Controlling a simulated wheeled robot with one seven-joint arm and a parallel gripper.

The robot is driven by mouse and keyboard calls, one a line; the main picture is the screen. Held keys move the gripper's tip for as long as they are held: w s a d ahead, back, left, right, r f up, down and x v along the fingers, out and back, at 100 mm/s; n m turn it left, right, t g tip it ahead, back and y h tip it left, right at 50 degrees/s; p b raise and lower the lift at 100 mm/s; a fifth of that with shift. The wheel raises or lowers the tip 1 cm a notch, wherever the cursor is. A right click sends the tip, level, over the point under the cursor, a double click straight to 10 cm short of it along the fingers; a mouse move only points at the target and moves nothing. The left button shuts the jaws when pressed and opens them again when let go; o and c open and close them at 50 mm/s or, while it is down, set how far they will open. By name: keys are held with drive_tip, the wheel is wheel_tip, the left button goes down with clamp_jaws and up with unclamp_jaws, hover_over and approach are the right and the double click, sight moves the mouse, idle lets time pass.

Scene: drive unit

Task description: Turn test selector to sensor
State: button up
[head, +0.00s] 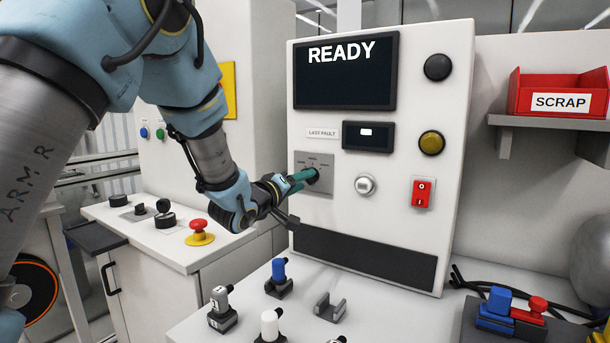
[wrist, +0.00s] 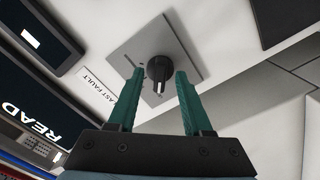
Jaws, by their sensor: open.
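The test selector is a black rotary knob (wrist: 158,72) on a square grey plate (head: 314,185) on the white panel, below the LAST FAULT label. In the wrist view its light pointer mark points towards my gripper. The plate's position labels are too small to read. My gripper (wrist: 156,82) is open, with its two green fingers on either side of the knob and gaps showing between them and the knob. In the head view my gripper (head: 303,180) reaches the plate from the left and partly covers it. I cannot tell whether a finger touches the knob.
The panel's screen (head: 346,70) reads READY. A silver button (head: 365,185), a red rocker switch (head: 423,192) and a yellow button (head: 432,142) sit right of the plate. Several small sensor parts and an empty grey holder (head: 330,307) stand on the bench below. A red SCRAP bin (head: 560,94) is on the right shelf.

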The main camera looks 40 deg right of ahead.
drive_tip(key=shift+x, duration=0.85)
drive_tip(key=shift+c, duration=0.2)
clamp_jaws()
